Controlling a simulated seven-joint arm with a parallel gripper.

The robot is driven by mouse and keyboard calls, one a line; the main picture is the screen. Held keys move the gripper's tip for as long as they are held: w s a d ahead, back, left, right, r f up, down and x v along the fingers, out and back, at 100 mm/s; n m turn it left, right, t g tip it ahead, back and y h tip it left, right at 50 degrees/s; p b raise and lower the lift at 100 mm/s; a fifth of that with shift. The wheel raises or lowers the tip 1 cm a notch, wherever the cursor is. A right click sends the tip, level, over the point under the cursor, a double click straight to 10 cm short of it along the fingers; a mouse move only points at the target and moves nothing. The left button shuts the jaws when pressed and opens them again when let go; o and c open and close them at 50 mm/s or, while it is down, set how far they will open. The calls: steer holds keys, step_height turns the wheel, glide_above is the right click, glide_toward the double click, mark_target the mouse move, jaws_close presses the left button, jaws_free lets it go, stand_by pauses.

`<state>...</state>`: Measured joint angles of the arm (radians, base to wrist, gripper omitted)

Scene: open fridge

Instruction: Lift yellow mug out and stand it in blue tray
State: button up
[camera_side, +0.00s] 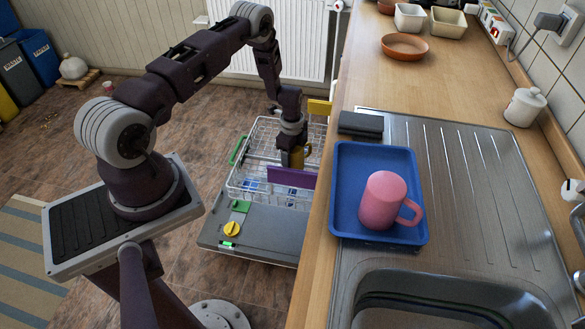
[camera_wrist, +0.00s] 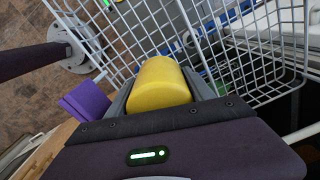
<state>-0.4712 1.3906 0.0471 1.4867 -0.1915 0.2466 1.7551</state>
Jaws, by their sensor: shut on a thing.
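The yellow mug (camera_wrist: 160,84) is between the two fingers of my gripper (camera_wrist: 163,92) in the wrist view, with a smooth closed surface facing the camera. In the side view only a little of the yellow mug (camera_side: 304,153) shows beside my gripper (camera_side: 294,158), which is shut on it over the wire rack (camera_side: 243,181). I cannot tell whether the mug touches the rack. The blue tray (camera_side: 346,165) lies on the steel drainboard to the right.
A purple flat thing (camera_side: 291,178) stands in the rack close to my gripper; it also shows in the wrist view (camera_wrist: 86,101). The worktop edge (camera_side: 322,200) lies between rack and tray. A dark block (camera_side: 361,124) sits behind the tray. The tray's far left part is free.

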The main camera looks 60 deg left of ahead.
steer(key=shift+r, duration=0.25)
steer(key=shift+r, duration=0.1)
step_height(320, 180, up, 39)
steer(key=w+d+m, duration=0.1)
steer(key=d+m, duration=0.8)
steer(key=d, duration=2.1)
steer(key=f, duration=0.5)
steer(key=shift+w, duration=0.25)
steer(key=shift+a, duration=0.1)
steer(key=shift+f, duration=3.95)
